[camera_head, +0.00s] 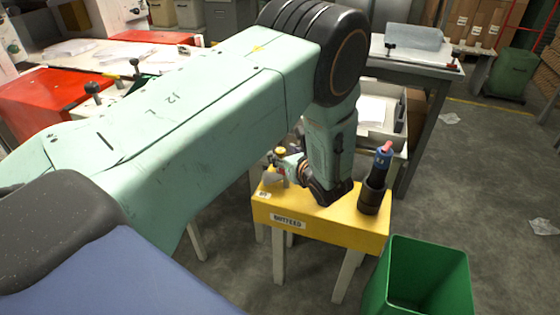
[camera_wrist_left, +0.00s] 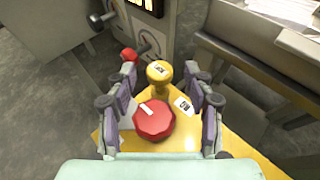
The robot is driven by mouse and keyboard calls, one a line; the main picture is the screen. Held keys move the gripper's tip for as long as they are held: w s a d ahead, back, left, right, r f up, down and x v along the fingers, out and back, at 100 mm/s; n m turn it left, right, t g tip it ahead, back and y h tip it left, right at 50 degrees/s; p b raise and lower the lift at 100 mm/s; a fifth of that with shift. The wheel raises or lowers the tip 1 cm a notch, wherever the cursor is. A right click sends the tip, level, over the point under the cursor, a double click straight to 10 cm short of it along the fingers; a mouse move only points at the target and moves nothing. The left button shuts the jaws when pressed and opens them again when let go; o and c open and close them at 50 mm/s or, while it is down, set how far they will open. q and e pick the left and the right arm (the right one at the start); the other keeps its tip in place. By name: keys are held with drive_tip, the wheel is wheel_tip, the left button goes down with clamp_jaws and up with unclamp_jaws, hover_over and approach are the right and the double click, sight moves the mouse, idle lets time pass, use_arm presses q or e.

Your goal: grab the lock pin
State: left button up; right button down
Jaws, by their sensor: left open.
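A red round knob (camera_wrist_left: 153,119) with a white mark sits low between the fingers of my left gripper (camera_wrist_left: 159,80) in the left wrist view. A yellow knob (camera_wrist_left: 158,72) with a label stands just beyond it, near the fingertips. I cannot tell for certain which of these is the lock pin. My left gripper is open, its two fingers apart on either side, with nothing clamped. In the head view my left gripper (camera_head: 290,170) is over the far left part of the yellow table (camera_head: 330,225), and my wrist hides much of what is there. My right gripper is not in view.
A black holder (camera_head: 371,195) with a blue and red tool (camera_head: 383,158) stands at the table's right. A green bin (camera_head: 430,255) stands in front of it on the right. A grey bench (camera_head: 425,60) is behind. Floor at the right is mostly clear.

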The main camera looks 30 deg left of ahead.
use_arm(q)
drive_tip(key=shift+x, duration=1.1)
drive_tip(key=shift+r, duration=0.1)
drive_tip(key=c, duration=1)
